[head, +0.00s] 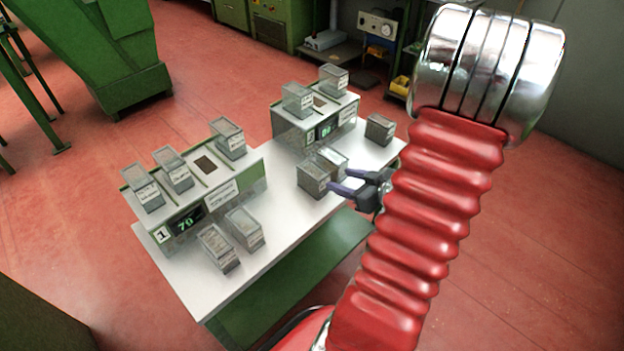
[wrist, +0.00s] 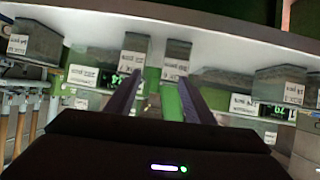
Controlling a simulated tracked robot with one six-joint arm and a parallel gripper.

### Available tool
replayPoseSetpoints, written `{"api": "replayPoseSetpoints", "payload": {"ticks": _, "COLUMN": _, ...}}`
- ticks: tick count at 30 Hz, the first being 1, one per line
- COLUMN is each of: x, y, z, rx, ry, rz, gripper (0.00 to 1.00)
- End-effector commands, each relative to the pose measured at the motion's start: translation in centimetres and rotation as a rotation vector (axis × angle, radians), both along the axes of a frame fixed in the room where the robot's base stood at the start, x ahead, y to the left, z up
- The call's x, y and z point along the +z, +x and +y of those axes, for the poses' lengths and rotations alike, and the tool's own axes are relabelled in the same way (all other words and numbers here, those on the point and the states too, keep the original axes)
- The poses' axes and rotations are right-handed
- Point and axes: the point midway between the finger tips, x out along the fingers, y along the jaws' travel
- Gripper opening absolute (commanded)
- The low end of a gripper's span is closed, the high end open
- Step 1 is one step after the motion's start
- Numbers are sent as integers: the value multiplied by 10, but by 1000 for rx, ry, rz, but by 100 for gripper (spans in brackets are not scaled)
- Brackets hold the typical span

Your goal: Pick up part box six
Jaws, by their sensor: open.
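Several grey, clear-lidded part boxes with white labels are in the head view; the labels are too small to read, so I cannot tell which is box six. My gripper (head: 341,181) is open, its two purple fingers pointing left at the near part box (head: 312,180) in front of the far station. Another part box (head: 331,160) stands just behind that one. I cannot tell whether a finger touches either. In the wrist view my gripper (wrist: 160,76) has its fingers apart with nothing clearly between them; labelled boxes (wrist: 133,52) show beyond, also unreadable.
The white table (head: 300,215) carries a near station (head: 180,236) and a far station (head: 292,134), each with boxes on top and an empty slot. Two boxes (head: 219,250) (head: 244,230) stand before the near station. Another box (head: 380,129) is at the right.

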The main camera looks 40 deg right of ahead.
Motion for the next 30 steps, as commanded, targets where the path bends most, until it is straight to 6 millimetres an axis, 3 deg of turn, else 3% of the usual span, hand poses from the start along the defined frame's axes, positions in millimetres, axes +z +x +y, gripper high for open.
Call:
{"api": "replayPoseSetpoints", "payload": {"ticks": 6, "x": 14, "y": 4, "z": 19, "rx": 68, "ry": 47, "rz": -88, "gripper": 48}}
{"api": "replayPoseSetpoints", "payload": {"ticks": 19, "x": 13, "y": 8, "z": 20, "rx": 73, "ry": 49, "rz": -92, "gripper": 48}}
{"api": "replayPoseSetpoints", "payload": {"ticks": 30, "x": -2, "y": 46, "z": 22, "rx": 75, "ry": 49, "rz": -90, "gripper": 48}}
